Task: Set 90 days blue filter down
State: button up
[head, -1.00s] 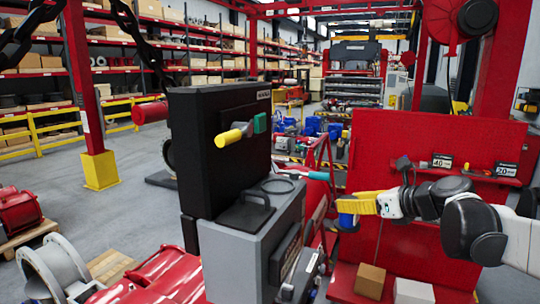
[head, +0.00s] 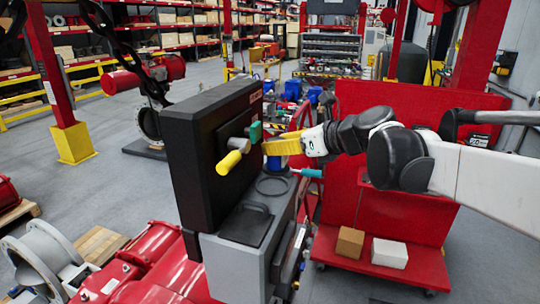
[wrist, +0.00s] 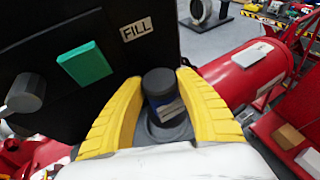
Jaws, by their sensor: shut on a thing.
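The blue filter (head: 273,163) is between the yellow fingers of my gripper (head: 282,147), over the round grey seat (head: 274,187) on top of the grey housing. In the wrist view the filter (wrist: 160,88) has a dark top and a label on its side, and the fingers (wrist: 158,108) close around it from both sides. The filter looks upright. Its lower end is partly hidden, so I cannot tell whether it touches the seat.
A tall black panel (head: 208,150) with a yellow-ended handle (head: 230,163) and a green block (head: 256,131) stands beside the gripper. A "FILL" label (wrist: 137,29) is on it. A red cart (head: 400,230) carries a brown box (head: 350,242) and a white box (head: 390,253).

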aim_at(280, 161)
jog(key=shift+a+f, duration=0.35)
jog(key=shift+a, duration=0.3)
jog(key=shift+f, duration=0.1)
jog(key=shift+s+f+p, duration=0.15)
jog(key=shift+f+p, duration=0.4)
jog(key=shift+f, duration=1.45)
jog(key=shift+c, duration=0.7)
jog(key=shift+f, duration=0.15)
jog(key=o, duration=1.3)
jog(key=shift+o, duration=0.2)
jog(key=shift+r, duration=0.2)
